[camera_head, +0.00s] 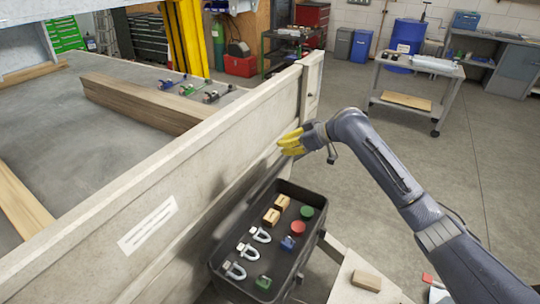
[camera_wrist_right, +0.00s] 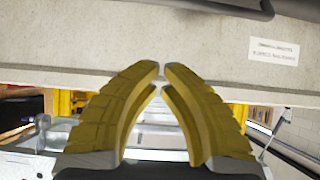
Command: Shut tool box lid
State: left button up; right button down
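The dark tool box (camera_head: 222,262) stands open at the outer side of the trailer's pale side board (camera_head: 200,180). Its contents show from above: silver shackles (camera_head: 260,235), small wooden blocks (camera_head: 271,216), a red and a green round piece, and blue and green pieces. No lid covers it, and I cannot clearly make out the lid. My right gripper (camera_head: 290,143) has yellow fingers and is beside the board, above and beyond the box's far end. In the right wrist view its fingertips (camera_wrist_right: 161,68) are almost together with nothing between them. My left gripper is not in view.
A wooden block (camera_head: 367,281) lies on a pale surface right of the box. Timber beams (camera_head: 135,103) and ratchet straps (camera_head: 190,88) lie on the trailer bed. A cart (camera_head: 416,85) stands at the back right. The floor between is clear.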

send_over(269, 170)
jog(key=w+a, duration=0.1)
jog(key=a, duration=0.1)
notch_tip(269, 170, down, 6)
jog(key=shift+s+d+f, duration=0.25)
jog(key=shift+s+d, duration=0.05)
jog(key=shift+d, duration=0.2)
jog(key=shift+s+d+f, duration=0.25)
jog(key=shift+d, duration=0.25)
jog(key=shift+s+d+f, duration=0.35)
jog(key=shift+d+f, duration=0.15)
